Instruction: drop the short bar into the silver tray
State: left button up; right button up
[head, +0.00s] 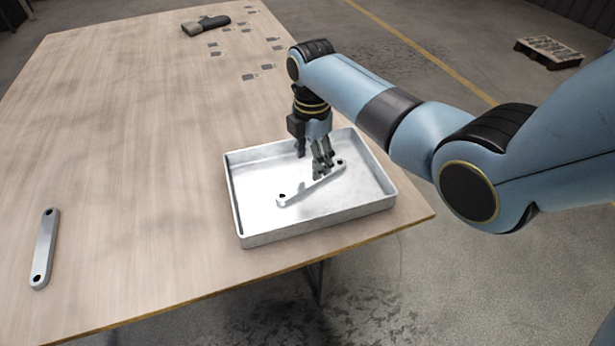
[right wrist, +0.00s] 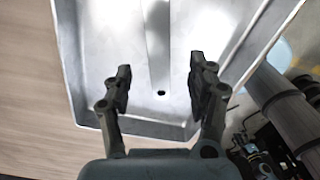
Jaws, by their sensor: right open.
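A flat grey bar (head: 312,185) with a hole near each end is in the silver tray (head: 240,212), lying diagonally, apparently on its floor. A similar bar (head: 45,248) lies on the table at the far left; I cannot tell for sure which bar is shorter. My right gripper (head: 318,166) is open, pointing down inside the tray over the bar. In the right wrist view the bar (right wrist: 158,50) shows between the spread fingers of the gripper (right wrist: 160,72), with clear gaps on both sides. My left gripper is not in view.
The wooden table (head: 130,150) is mostly bare between the tray and the left bar. Several small flat grey pieces (head: 249,77) and a dark tool-like object (head: 206,25) lie at the far end. The tray stands near the table's front right corner.

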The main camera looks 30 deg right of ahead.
notch_tip(320, 180, up, 11)
jog(key=shift+f, duration=0.15)
dwell(0.4)
jog(key=s+f+m+t, duration=0.1)
jog(key=s+f+m, duration=0.3)
jog(key=s+m, duration=0.5)
jog(key=s+a+r+m+t, duration=0.1)
jog(key=s+r+m, duration=0.25)
jog(key=s, duration=0.55)
jog(key=s+a+r+m+t, duration=0.1)
jog(key=s+a+r+m, duration=0.1)
jog(key=s+m, duration=0.45)
jog(key=s+d+f+n+g+b, duration=0.1)
jog(key=s+d+f, duration=0.15)
jog(key=f, duration=1.35)
jog(key=s+d+f+b, duration=0.1)
jog(key=s+f+b, duration=0.15)
jog(key=f, duration=1.25)
jog(key=s+f+g+b, duration=0.1)
jog(key=s+f, duration=1.4)
jog(key=s, duration=0.2)
jog(key=shift+d+f+h, duration=0.15)
jog(key=shift+f+h, duration=0.1)
jog(key=shift+h, duration=0.15)
